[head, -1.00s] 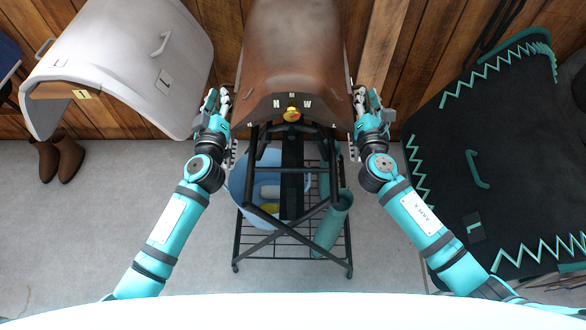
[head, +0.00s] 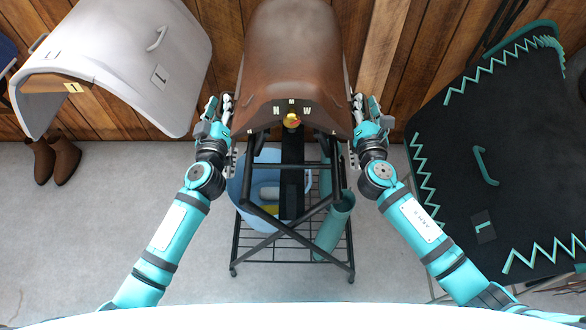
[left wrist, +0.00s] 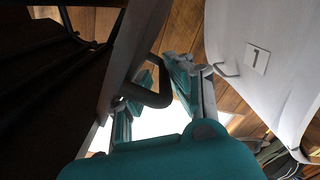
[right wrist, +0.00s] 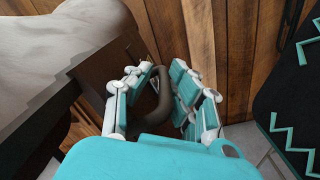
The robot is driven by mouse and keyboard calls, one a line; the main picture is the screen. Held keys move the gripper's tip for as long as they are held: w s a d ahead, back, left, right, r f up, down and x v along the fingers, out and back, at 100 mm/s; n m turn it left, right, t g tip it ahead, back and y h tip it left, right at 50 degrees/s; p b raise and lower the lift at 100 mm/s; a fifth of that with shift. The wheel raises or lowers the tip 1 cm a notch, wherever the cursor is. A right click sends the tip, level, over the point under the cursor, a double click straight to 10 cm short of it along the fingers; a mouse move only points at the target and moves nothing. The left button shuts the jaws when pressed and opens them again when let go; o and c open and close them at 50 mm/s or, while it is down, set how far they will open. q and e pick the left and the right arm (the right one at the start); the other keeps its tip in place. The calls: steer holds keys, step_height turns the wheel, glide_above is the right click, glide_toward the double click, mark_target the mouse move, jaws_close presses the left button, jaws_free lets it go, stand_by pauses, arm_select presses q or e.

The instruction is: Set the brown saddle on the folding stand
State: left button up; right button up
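The brown saddle (head: 292,60) lies over the top of the black folding stand (head: 292,185), its front edge with a round emblem facing me. It hides the stand's top, so I cannot tell whether it touches or hangs just above. My left gripper (head: 222,110) is at the saddle's left side; in the left wrist view its fingers (left wrist: 165,85) close around a dark curved handle. My right gripper (head: 362,108) is at the right side; in the right wrist view its fingers (right wrist: 162,88) close around a matching handle (right wrist: 165,85).
A blue tub (head: 250,205) and a teal tube (head: 333,225) sit on the stand's lower rack. A white saddle (head: 125,60) is at left, with brown boots (head: 64,160) below. A black saddle with teal zigzag trim (head: 450,170) is at right. A wooden wall is behind.

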arm_select(q)
steer(key=shift+a+r, duration=0.15)
steer(key=shift+a, duration=0.25)
arm_select(e)
steer(key=shift+w+d+r, duration=0.1)
steer(key=shift+w+d, duration=0.05)
steer(key=shift+d, duration=0.4)
arm_select(q)
steer(key=shift+s+d, duration=0.2)
steer(key=shift+s, duration=0.1)
arm_select(e)
steer(key=shift+s+a, duration=0.2)
steer(key=shift+a, duration=0.15)
arm_select(q)
steer(key=s, duration=1.1)
steer(key=shift+s+d, duration=0.15)
steer(key=shift+s, duration=0.05)
arm_select(e)
steer(key=s, duration=1.2)
steer(key=shift+a, duration=0.15)
